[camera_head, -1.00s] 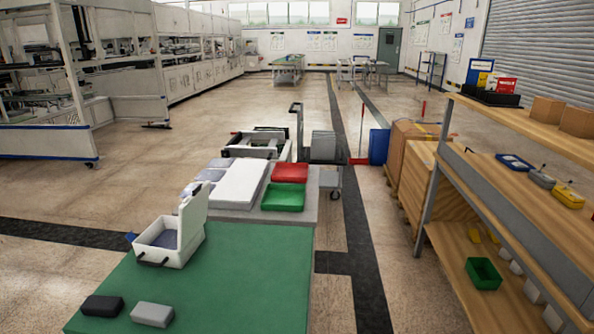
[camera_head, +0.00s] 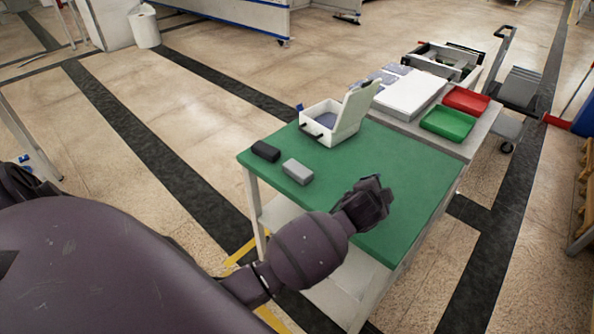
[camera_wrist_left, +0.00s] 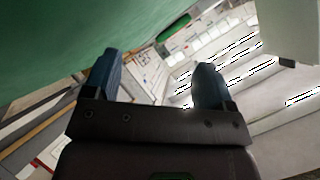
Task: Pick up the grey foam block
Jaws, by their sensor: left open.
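The grey foam block (camera_head: 297,171) lies on the green table top (camera_head: 400,160), near its left edge. A black block (camera_head: 265,151) lies just left of it, apart from it. My left gripper (camera_head: 377,192) is over the table, to the right of the grey block and apart from it. In the left wrist view the two fingers of my left gripper (camera_wrist_left: 155,85) stand apart with nothing between them. The grey block does not show in that view. My right gripper is not in view.
An open white case (camera_head: 335,122) with its lid up stands at the table's back edge. Behind it a grey table (camera_head: 420,128) holds a red tray (camera_head: 466,100), a green tray (camera_head: 448,123) and a white slab (camera_head: 410,95). The table's right part is clear.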

